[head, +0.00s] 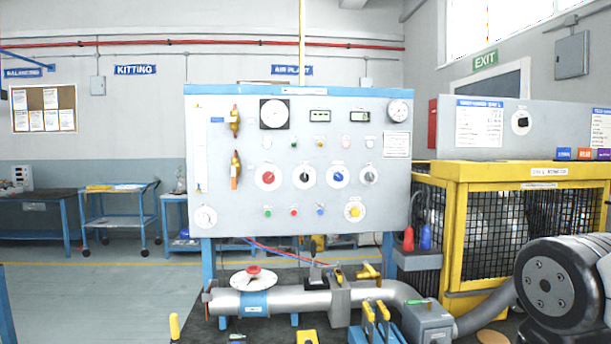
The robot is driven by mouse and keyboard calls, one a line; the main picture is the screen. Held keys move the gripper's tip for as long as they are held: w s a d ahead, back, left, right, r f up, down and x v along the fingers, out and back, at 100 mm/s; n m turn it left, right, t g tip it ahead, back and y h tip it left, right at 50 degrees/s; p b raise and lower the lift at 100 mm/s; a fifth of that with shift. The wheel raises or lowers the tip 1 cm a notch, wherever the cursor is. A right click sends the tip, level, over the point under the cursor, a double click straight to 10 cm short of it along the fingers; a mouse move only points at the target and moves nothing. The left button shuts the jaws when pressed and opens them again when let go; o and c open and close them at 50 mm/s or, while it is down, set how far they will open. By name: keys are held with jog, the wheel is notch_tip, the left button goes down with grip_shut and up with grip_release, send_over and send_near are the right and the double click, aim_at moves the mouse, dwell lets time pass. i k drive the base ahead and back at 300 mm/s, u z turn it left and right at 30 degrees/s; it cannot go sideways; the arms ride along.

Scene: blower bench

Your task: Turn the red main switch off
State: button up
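A grey upright control panel (330,215) with a blue top edge stands in the middle of the head view. A row of several rotary knobs on round white plates crosses it. The red one (268,177) is at the left end of this row and looks like the red main switch. It is too small for me to read its pointer or its marks. A black knob (306,177), a blue knob (339,177) and a grey knob (370,175) sit to its right. My gripper is not in view, and nothing covers the red knob.
Two brass-coloured fittings (235,168) stick out left of the red knob. Below the panel, a grey pipe (285,301) carries a red-hubbed handwheel (254,277) and yellow levers. A yellow mesh cage (480,215) stands right. A large dark rounded body fills the lower right corner.

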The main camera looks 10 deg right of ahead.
aim_at(269, 178)
jog(key=u, duration=0.55)
jog(key=k, duration=0.7)
jog(key=u, duration=0.8)
jog(key=k, duration=0.5)
jog(key=u, duration=0.8)
jog(key=i, duration=1.9)
jog(key=z, duration=0.25)
jog(key=i, duration=1.3)
jog(key=z, duration=1.1)
jog(key=i, duration=0.8)
jog(key=z, duration=1.45)
jog(key=i, duration=0.65)
jog(key=z, duration=0.45)
